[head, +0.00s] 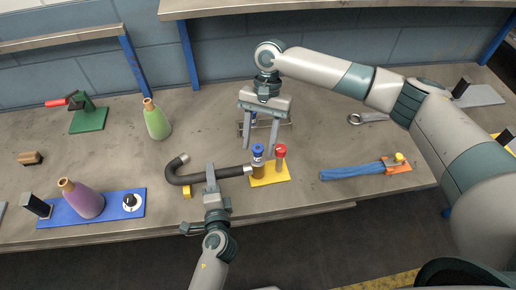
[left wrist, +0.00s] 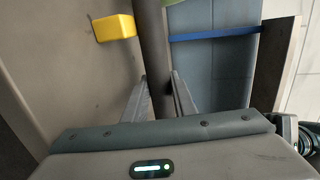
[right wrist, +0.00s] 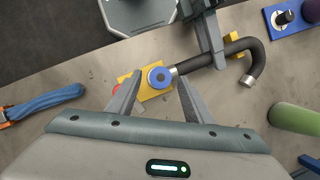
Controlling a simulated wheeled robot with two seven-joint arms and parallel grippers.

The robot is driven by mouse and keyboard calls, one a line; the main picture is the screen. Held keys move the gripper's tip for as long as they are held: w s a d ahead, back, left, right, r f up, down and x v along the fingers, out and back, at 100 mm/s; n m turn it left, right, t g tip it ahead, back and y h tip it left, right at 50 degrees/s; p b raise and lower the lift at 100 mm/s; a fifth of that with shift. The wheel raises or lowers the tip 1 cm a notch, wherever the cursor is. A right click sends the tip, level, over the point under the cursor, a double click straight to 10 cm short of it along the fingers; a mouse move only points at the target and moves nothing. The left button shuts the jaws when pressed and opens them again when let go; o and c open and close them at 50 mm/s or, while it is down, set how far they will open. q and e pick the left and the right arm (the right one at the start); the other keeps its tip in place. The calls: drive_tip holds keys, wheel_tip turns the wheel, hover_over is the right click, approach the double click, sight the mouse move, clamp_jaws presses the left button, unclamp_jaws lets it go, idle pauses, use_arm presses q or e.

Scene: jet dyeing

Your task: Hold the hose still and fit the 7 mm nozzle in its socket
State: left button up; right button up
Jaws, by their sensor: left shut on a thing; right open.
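The dark hose (head: 228,172) lies along the front of the bench, with a hooked left end and a metal collar (head: 247,169) at its right end. My left gripper (head: 211,178) is shut on it; the left wrist view shows the hose (left wrist: 154,40) between the fingers. A blue-topped piece (head: 258,154) and a red-topped piece (head: 280,152) stand upright on a yellow base (head: 270,180) by the collar. My right gripper (head: 259,150) is open, its fingers pointing down above the blue-topped piece (right wrist: 159,78). I cannot read sizes or tell which is the 7 mm nozzle.
A small rack (head: 285,123) stands behind the right gripper. A blue cloth-like bundle (head: 350,172) with an orange end lies to the right. A green bottle (head: 156,120) and a purple bottle (head: 82,199) on a blue base stand to the left. A wrench (head: 350,116) lies behind.

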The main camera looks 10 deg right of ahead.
drive_tip(key=v, duration=0.8)
drive_tip(key=shift+r, duration=0.25)
drive_tip(key=shift+d, duration=0.1)
idle(0.4)
